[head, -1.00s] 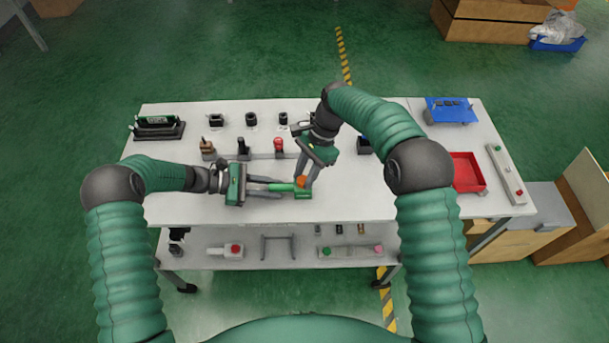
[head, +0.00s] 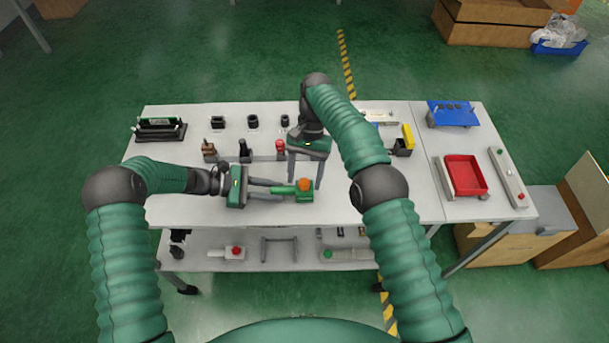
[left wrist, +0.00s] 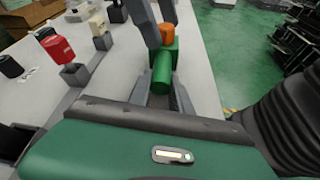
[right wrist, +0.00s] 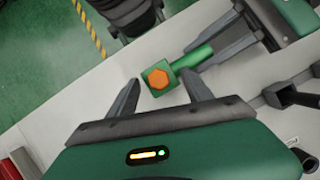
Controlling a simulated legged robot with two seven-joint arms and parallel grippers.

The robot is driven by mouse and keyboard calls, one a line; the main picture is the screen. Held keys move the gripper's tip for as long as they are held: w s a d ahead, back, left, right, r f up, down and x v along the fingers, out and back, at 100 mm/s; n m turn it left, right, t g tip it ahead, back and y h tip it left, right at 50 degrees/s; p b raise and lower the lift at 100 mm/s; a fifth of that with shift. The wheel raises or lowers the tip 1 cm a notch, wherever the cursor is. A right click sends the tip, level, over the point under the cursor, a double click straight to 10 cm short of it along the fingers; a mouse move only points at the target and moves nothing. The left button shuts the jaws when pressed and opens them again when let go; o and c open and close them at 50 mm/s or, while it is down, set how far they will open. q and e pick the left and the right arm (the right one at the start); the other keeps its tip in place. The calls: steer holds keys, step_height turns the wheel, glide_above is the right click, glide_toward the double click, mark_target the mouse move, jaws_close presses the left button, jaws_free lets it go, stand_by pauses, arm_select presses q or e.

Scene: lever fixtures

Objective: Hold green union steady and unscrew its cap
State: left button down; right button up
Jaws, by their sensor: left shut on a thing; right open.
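The green union (head: 303,196) is at the front middle of the table, a square green block with a round green pipe to its left. The orange hex cap (head: 304,184) sits on top of the block. My left gripper (head: 272,188) is shut on the pipe end of the union, which also shows in the left wrist view (left wrist: 162,72). My right gripper (head: 305,180) is open behind the union. In the right wrist view its fingers (right wrist: 163,95) are wide apart, with the cap (right wrist: 157,78) beyond and between them, not visibly touched.
Behind the grippers stand several lever fixtures, one with a red top (head: 280,146). A red tray (head: 465,174) and a blue stand (head: 451,113) are at the right. A black holder with a yellow part (head: 407,138) stands right of my right arm.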

mark_target(303, 184)
steer(key=shift+r, duration=1.55)
